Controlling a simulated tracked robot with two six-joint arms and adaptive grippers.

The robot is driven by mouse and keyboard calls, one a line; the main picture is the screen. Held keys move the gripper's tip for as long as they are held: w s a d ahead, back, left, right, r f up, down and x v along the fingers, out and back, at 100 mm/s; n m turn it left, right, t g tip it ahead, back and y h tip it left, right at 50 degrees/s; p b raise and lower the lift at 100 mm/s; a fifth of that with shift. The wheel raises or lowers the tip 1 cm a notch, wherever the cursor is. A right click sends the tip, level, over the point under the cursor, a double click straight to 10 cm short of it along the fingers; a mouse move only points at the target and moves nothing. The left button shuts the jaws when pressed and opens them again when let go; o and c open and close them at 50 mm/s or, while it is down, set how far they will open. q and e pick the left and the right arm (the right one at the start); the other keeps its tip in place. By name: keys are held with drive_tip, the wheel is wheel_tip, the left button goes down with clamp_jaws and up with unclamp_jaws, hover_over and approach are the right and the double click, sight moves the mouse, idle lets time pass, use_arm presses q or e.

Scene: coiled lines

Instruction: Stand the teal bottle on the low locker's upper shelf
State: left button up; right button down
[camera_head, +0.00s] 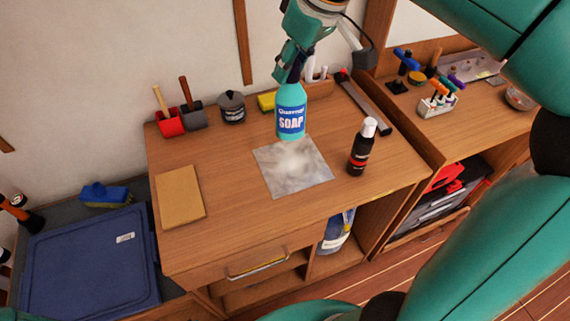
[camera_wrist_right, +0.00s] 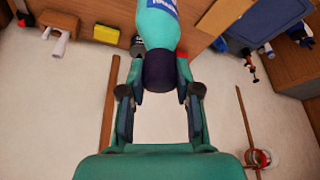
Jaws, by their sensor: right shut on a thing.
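The teal bottle (camera_head: 291,112) has a blue "SOAP" label and hangs upright above a wooden cabinet (camera_head: 225,235), apparently just over a pale marbled square on its top. My right gripper (camera_head: 293,72) is shut on the bottle's dark cap from above. The right wrist view shows the cap between my fingers (camera_wrist_right: 160,78), with the teal body (camera_wrist_right: 161,25) beyond it. The cabinet has a drawer and open shelf spaces below, mostly hidden from this angle. I cannot tell which piece is the low locker. My left gripper is not in view.
A dark bottle with a white cap (camera_head: 362,147) stands right of the marbled square (camera_head: 310,178). The front middle is clear.

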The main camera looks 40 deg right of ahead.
drive_tip(key=w+d+m+h+b, duration=0.2)
drive_tip(key=w+d+m+b, duration=0.1)
drive_tip(key=w+m, duration=0.15)
wheel_tip(320, 180, down, 20)
drive_tip(key=b, duration=0.3)
drive_tip(key=shift+s+d+m, duration=0.3)
drive_tip(key=shift+d+m, duration=0.05)
drive_tip(key=shift+m, duration=0.1)
drive_tip(key=c, duration=0.8)
unclamp_jaws()
drive_tip(key=shift+r, duration=0.15)
